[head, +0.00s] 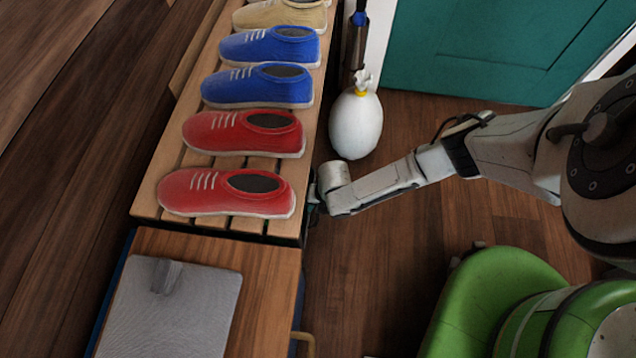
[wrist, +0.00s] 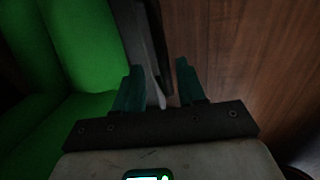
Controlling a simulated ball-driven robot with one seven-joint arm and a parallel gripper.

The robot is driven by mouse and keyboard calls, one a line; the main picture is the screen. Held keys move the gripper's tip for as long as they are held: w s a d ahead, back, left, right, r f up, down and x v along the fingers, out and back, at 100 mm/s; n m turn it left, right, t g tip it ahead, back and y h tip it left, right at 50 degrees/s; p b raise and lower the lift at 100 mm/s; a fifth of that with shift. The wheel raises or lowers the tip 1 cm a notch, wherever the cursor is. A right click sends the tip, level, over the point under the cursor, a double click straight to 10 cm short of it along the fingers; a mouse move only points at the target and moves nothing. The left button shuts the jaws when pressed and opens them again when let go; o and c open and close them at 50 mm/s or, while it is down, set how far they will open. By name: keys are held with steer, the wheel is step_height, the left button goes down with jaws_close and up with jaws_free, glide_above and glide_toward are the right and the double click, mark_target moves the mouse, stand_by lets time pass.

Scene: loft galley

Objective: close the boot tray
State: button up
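No part that I can clearly tell as the boot tray shows. The slatted wooden shoe rack (head: 172,157) at the left centre of the head view carries red, blue and tan shoes, and whatever is beneath its slats is hidden. My gripper (head: 314,196) is low at the rack's right side, close to its edge near the front red shoe (head: 228,192); I cannot tell if it touches. In the wrist view my gripper (wrist: 160,82) has its two teal fingers apart. A dark edge with a thin pale strip (wrist: 158,88) shows beyond and between them.
A wooden cabinet (head: 268,262) with a grey pad (head: 172,312) on top and a brass handle (head: 306,340) stands in front of the rack. A white knotted bag (head: 356,122) stands right of the rack, near a teal door (head: 470,50). Wooden floor (head: 400,235) is clear below my arm.

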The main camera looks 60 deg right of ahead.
step_height(320, 180, up, 10)
steer(key=s+p, duration=0.1)
steer(key=p, duration=0.4)
steer(key=shift+s+d, duration=0.35)
steer(key=s+a+r+m+g, duration=0.1)
steer(key=s+a+r+m, duration=0.8)
steer(key=s+a+m, duration=0.3)
steer(key=w+d+r+m+p, duration=0.1)
steer(key=r+m+p, duration=0.2)
steer(key=r+p, duration=0.7)
steer(key=w+d+r+m+p, duration=0.1)
steer(key=r+m+p, duration=0.3)
steer(key=r+p, duration=0.7)
steer(key=w+d+r+m+h+p, duration=0.1)
steer(key=r+p, duration=0.9)
steer(key=r, duration=1.2)
steer(key=d+m, duration=0.1)
steer(key=m, duration=0.1)
steer(key=shift+r+m+p, duration=0.35)
steer(key=shift+r+m, duration=0.05)
